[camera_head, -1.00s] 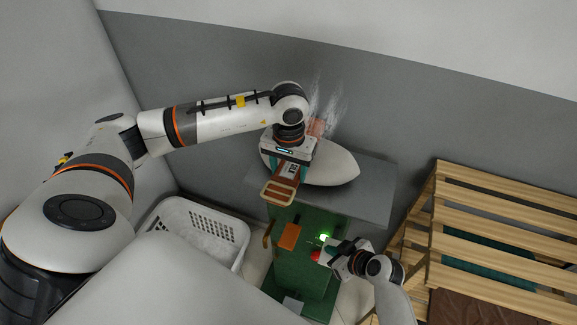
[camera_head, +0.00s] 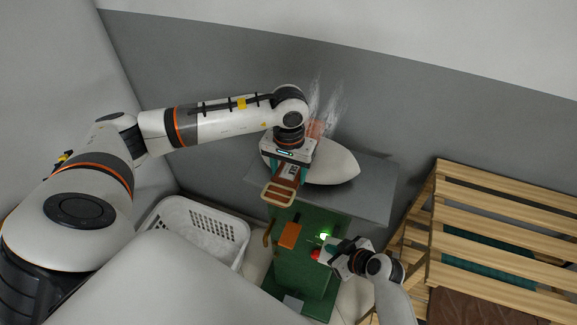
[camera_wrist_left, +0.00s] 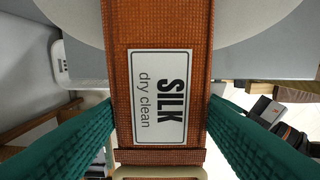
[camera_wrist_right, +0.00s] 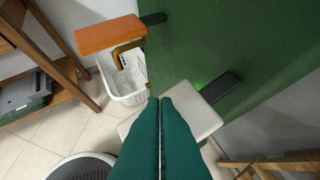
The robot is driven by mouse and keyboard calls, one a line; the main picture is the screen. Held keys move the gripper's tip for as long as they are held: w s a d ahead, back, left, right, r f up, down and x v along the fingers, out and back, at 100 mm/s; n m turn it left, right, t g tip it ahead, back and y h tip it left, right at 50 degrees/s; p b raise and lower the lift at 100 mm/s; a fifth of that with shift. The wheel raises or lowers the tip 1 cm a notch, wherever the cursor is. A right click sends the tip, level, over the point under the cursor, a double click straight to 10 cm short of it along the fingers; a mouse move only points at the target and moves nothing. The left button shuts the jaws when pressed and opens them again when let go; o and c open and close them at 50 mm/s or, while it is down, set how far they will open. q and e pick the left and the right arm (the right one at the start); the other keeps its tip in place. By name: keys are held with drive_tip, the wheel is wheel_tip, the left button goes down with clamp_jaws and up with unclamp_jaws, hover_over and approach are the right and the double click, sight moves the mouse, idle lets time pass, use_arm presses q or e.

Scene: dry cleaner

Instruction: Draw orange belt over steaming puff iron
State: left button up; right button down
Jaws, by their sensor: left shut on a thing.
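The orange belt (camera_head: 284,184) lies over the pale, rounded puff iron (camera_head: 335,168), its cream buckle (camera_head: 277,194) hanging past the front edge. In the left wrist view the belt (camera_wrist_left: 160,25) carries a "SILK dry clean" label (camera_wrist_left: 160,97) and passes between my teal fingers. My left gripper (camera_head: 289,171) is shut on the belt and hides part of it. White steam (camera_head: 330,98) rises behind the iron, near the belt's far part. My right gripper (camera_head: 328,249) is beside the green stand; its fingers lie together in the right wrist view (camera_wrist_right: 160,110), with nothing held.
The green stand (camera_head: 310,222) below the iron has a lit green light (camera_head: 324,237), a red part (camera_head: 315,254) and an orange pad (camera_head: 289,235). A white basket (camera_head: 235,228) stands left, a slatted wooden rack (camera_head: 500,217) right. A grey wall is behind.

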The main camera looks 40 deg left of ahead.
sight(284, 183)
use_arm(q)
drive_tip(key=shift+s, duration=0.1)
use_arm(e)
drive_tip(key=shift+f, duration=0.15)
use_arm(q)
drive_tip(key=shift+s+d+f, duration=0.1)
drive_tip(key=shift+s+d, duration=0.1)
drive_tip(key=shift+s, duration=0.55)
drive_tip(key=shift+s+d, duration=0.15)
drive_tip(key=shift+s, duration=0.55)
drive_tip(key=shift+w, duration=0.1)
drive_tip(key=shift+w+a, duration=0.25)
drive_tip(key=shift+w, duration=0.75)
drive_tip(key=shift+w+a, duration=0.2)
drive_tip(key=shift+w, duration=0.75)
drive_tip(key=shift+w+a, duration=0.25)
drive_tip(key=shift+w, duration=0.75)
drive_tip(key=shift+r, duration=2.6)
use_arm(e)
drive_tip(key=shift+r, duration=3.6)
